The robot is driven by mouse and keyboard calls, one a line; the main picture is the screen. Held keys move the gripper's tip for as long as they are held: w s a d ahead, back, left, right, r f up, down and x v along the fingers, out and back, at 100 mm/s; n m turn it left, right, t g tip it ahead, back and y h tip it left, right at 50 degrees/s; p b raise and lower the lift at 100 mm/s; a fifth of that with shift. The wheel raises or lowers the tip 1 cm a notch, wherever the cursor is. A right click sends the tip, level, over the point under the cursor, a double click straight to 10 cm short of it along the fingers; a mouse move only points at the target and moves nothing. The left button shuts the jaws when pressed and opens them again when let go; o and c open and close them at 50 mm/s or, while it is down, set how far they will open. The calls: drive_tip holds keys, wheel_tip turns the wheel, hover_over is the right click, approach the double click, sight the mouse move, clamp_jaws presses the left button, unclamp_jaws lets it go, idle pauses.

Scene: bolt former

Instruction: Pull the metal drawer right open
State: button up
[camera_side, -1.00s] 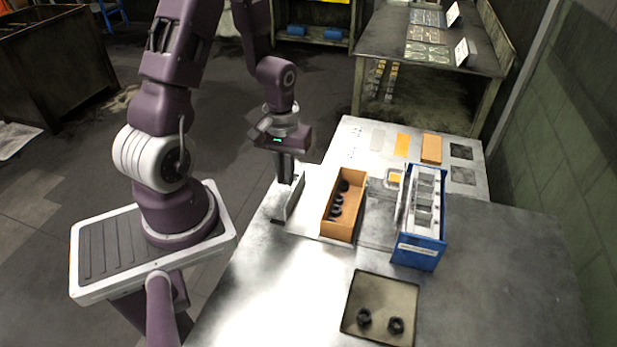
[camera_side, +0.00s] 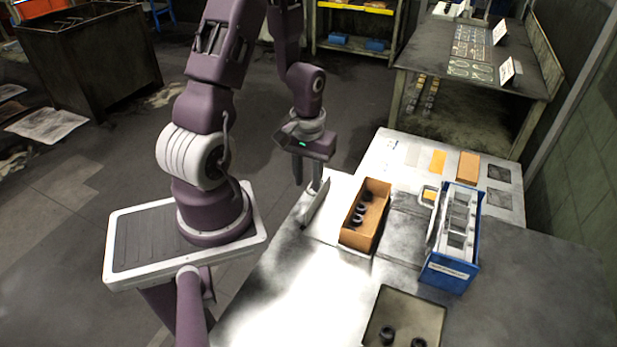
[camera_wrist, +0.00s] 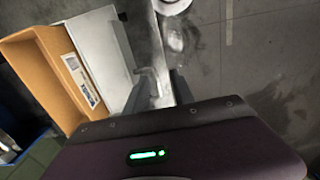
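The metal drawer shows as a pale grey upright front panel (camera_side: 316,204) in the side view, beside the left end of the bench. In the wrist view its front (camera_wrist: 108,45) lies at the upper left, with a small metal handle (camera_wrist: 151,82) sticking out from it. My gripper (camera_side: 308,180) points down just outside the panel. In the wrist view its dark fingers (camera_wrist: 159,92) are apart, with the handle between them. I cannot tell whether either finger touches it. How far the drawer stands out is hard to judge.
An orange box (camera_side: 364,214) with dark round parts stands right behind the panel. To its right is a blue bin (camera_side: 449,272) with a white rack. A recessed tray (camera_side: 405,310) with dark nuts lies near the front. Open floor lies left of the panel.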

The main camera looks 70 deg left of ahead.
wheel_tip(320, 180, up, 7)
idle(0.4)
drive_tip(key=shift+w+d+r, duration=0.1)
drive_tip(key=shift+r, duration=0.2)
drive_tip(key=s+d+r+m+t, duration=0.2)
drive_tip(key=s+d+r+m, duration=0.1)
drive_tip(key=d+r, duration=0.5)
drive_tip(key=s+d+r+m+t, duration=0.3)
drive_tip(key=d+r+m, duration=0.3)
drive_tip(key=d+r, duration=0.2)
drive_tip(key=shift+s+r+t, duration=0.3)
drive_tip(key=shift+r, duration=0.55)
